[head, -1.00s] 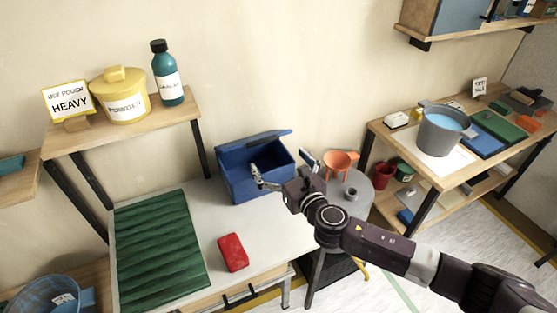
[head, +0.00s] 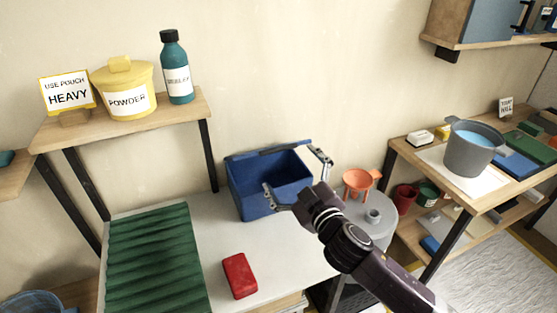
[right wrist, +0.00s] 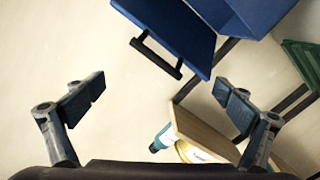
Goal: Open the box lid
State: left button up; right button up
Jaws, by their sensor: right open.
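The blue box (head: 254,196) stands on the white table against the wall, its dark interior showing. Its lid (head: 284,149) is raised at the back and shows as a thin strip. In the right wrist view, the lid (right wrist: 178,28) fills the top middle with its black handle (right wrist: 156,56), and part of the box (right wrist: 248,14) shows beside it. My right gripper (head: 290,166) is open and empty, its fingers spread in front of the box's right side and the lid's right end. Contact with the lid cannot be told in the head view. My left gripper is not in view.
A red block (head: 239,276) and a green ridged mat (head: 153,262) lie on the table. A shelf above holds a yellow powder tub (head: 125,92) and a teal bottle (head: 176,72).

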aim_at(280, 151)
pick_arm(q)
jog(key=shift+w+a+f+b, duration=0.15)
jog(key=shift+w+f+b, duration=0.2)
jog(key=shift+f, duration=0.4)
pick_arm(e)
jog(key=shift+w+a+f+m, duration=0.1)
jog(key=shift+w+a+m, duration=0.2)
jog(key=shift+w+m, duration=0.95)
jog(key=shift+w+a+m, duration=0.3)
jog(key=shift+w+m, duration=0.85)
jog(key=shift+w, duration=0.2)
jog(key=shift+w+a+f+m, duration=0.1)
jog(key=shift+w+a+m, duration=0.2)
jog(key=shift+w+m, duration=0.95)
jog(key=shift+c, duration=0.3)
